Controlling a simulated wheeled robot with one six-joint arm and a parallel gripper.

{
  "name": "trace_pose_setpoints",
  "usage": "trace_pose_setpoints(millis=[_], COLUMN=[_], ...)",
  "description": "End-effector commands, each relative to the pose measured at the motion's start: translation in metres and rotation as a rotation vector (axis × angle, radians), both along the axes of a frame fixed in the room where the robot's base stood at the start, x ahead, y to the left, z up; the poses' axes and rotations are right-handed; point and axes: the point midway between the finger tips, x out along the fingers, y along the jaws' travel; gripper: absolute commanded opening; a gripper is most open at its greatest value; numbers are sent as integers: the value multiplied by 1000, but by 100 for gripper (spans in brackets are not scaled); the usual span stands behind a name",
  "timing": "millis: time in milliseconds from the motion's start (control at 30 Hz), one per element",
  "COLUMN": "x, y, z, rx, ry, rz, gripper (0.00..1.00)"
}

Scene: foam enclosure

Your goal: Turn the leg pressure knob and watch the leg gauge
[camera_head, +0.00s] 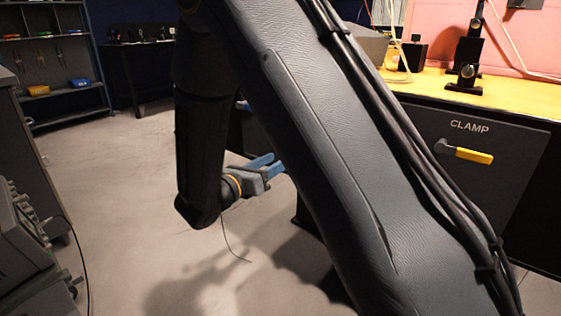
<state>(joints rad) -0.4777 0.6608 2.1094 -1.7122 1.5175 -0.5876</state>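No leg pressure knob or leg gauge can be made out in this view. My gripper (271,165), with blue fingers, is left of the picture's middle, above the grey floor. It points right, and its fingertips run close to or behind my large grey arm link, so I cannot tell how far apart they are. I see nothing held in the visible part of it. My arm link crosses the middle of the picture and hides much of the bench behind it.
A dark bench (500,190) at right has a panel marked CLAMP with a yellow-handled lever (465,153). Its yellow top (425,85) carries a black stand (467,60). Grey equipment (22,240) edges the left. Shelves (50,60) stand far left. The floor (130,190) between is open.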

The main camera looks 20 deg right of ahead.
Motion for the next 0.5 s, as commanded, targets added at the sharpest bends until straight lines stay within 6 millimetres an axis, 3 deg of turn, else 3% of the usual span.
trace_pose_setpoints(millis=[200, 500], x=[13, 15], y=[-18, -21], z=[-1, 0], rx=[2, 1], ry=[0, 1], rz=[-1, 0], gripper=[48, 48])
